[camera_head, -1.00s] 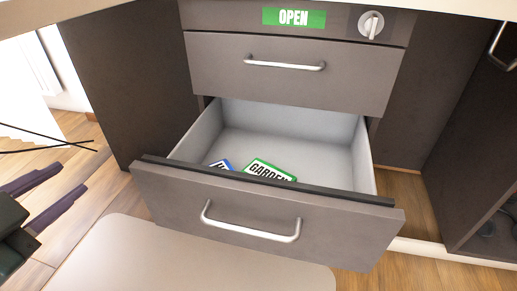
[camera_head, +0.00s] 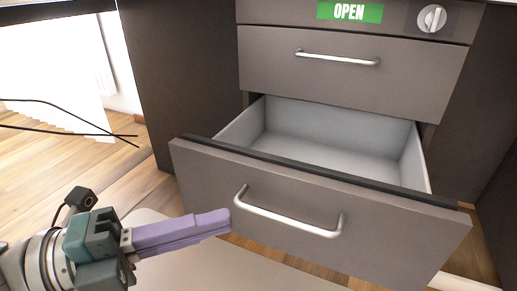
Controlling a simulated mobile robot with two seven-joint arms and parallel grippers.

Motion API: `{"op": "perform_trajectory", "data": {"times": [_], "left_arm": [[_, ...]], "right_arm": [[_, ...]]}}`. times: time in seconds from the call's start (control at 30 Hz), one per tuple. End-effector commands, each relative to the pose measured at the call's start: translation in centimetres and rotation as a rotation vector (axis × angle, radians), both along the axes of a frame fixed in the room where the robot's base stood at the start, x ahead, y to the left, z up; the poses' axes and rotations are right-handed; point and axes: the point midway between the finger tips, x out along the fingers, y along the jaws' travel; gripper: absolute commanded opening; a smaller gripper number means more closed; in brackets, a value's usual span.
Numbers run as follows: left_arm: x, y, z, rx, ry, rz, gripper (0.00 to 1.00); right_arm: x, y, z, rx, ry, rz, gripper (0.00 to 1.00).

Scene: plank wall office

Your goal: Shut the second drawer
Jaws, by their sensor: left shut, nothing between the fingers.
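The open drawer (camera_head: 310,205) is pulled well out of the dark grey-brown cabinet, below a shut drawer (camera_head: 350,72). Its front carries a silver bar handle (camera_head: 285,216). The visible part of its light grey inside (camera_head: 340,148) looks empty; the part behind the front is hidden. My left gripper (camera_head: 228,219), with purple fingers, is shut and empty. Its tips appear close to the left end of the handle, in front of the drawer front; I cannot tell whether they touch. My right gripper is not in view.
Above the shut drawer are a green OPEN label (camera_head: 350,12) and a round silver knob (camera_head: 432,18). A beige mat (camera_head: 225,268) lies on the wooden floor (camera_head: 60,172) below. Black cables (camera_head: 70,118) hang at the left.

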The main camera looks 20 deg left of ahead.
Motion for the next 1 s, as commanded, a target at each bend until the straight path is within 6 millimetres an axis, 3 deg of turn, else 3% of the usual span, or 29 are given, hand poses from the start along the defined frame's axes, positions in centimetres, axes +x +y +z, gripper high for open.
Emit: {"op": "perform_trajectory", "data": {"times": [0.23, 0.5, 1.0], "left_arm": [[3.8, -4.0, -0.1, -0.002, -0.006, 0.001, 0.0], [7.2, -4.1, -0.2, 0.0, -0.003, 0.002, 0.0], [7.8, -4.1, 0.0, -0.001, 0.001, 0.002, 0.0]], "right_arm": [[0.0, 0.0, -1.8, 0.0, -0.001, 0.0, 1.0], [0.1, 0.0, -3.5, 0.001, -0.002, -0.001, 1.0], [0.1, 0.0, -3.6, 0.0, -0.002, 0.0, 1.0]]}}
